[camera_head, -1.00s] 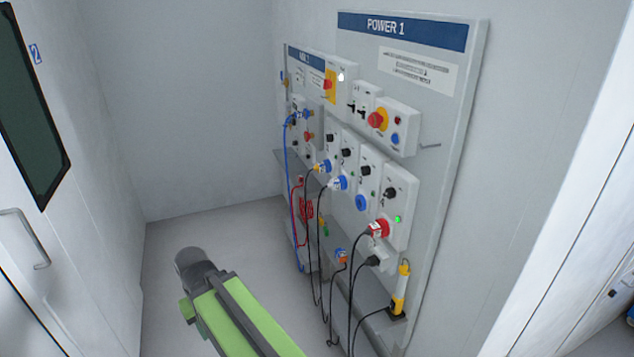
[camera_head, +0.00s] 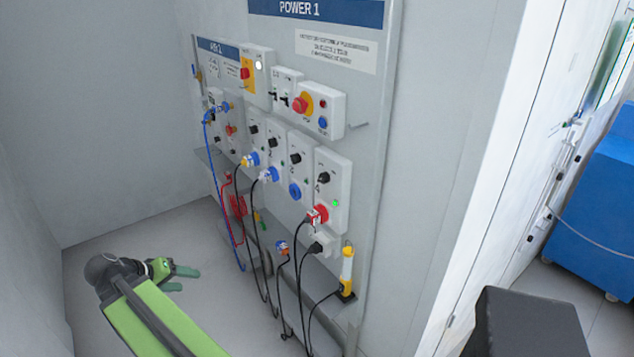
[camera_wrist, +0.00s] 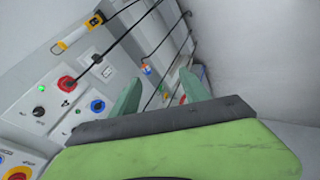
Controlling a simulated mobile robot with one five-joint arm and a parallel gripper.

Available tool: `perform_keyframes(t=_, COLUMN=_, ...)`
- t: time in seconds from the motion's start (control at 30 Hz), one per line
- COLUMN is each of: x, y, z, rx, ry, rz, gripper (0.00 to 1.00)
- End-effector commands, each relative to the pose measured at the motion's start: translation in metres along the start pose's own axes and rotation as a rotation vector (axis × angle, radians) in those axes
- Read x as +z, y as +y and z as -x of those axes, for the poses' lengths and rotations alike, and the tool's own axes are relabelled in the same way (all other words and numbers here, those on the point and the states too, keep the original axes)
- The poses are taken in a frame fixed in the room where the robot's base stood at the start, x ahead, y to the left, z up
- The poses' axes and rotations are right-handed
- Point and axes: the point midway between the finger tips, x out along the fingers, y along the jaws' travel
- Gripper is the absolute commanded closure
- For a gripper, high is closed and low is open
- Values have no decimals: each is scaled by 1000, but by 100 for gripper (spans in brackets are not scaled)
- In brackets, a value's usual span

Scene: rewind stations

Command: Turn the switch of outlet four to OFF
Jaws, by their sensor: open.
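Outlet four (camera_head: 333,196) is the rightmost box in the row of outlets on the grey POWER 1 panel. Its black rotary switch (camera_head: 324,178) sits above a lit green lamp (camera_head: 336,203) and a red plug in its socket (camera_head: 318,214). In the wrist view the same switch (camera_wrist: 39,111) is at the left, beside the green lamp and the red plug. I cannot read the switch position. My gripper (camera_head: 186,279) is low and left of the panel, well apart from the switch. In the wrist view its green fingers (camera_wrist: 158,95) are spread and empty.
Black cables (camera_head: 302,260) hang below the outlets. A red emergency stop (camera_head: 301,104) is above them, and a yellow device (camera_head: 347,265) hangs at the lower right. A blue cabinet (camera_head: 605,200) stands far right.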

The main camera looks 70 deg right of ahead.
Motion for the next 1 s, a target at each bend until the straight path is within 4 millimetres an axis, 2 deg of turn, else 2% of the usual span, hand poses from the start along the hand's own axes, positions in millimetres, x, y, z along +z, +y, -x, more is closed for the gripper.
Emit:
perform_keyframes(t=0.03, x=-20, y=58, z=-27, rx=150, ry=41, rz=-147, gripper=46)
perform_keyframes(t=0.07, x=-30, y=94, z=-37, rx=241, ry=77, rz=-232, gripper=46)
perform_keyframes(t=0.1, x=-41, y=139, z=-46, rx=356, ry=129, rz=-335, gripper=46)
perform_keyframes(t=0.2, x=-56, y=231, z=-52, rx=592, ry=261, rz=-524, gripper=46)
perform_keyframes(t=0.3, x=-61, y=286, z=-48, rx=736, ry=364, rz=-626, gripper=46)
perform_keyframes(t=0.4, x=-63, y=309, z=-44, rx=800, ry=419, rz=-666, gripper=46)
perform_keyframes(t=0.63, x=-65, y=319, z=-47, rx=812, ry=431, rz=-671, gripper=46)
perform_keyframes(t=0.77, x=-67, y=338, z=-62, rx=813, ry=429, rz=-672, gripper=46)
perform_keyframes(t=1.0, x=-74, y=385, z=-101, rx=810, ry=429, rz=-671, gripper=46)
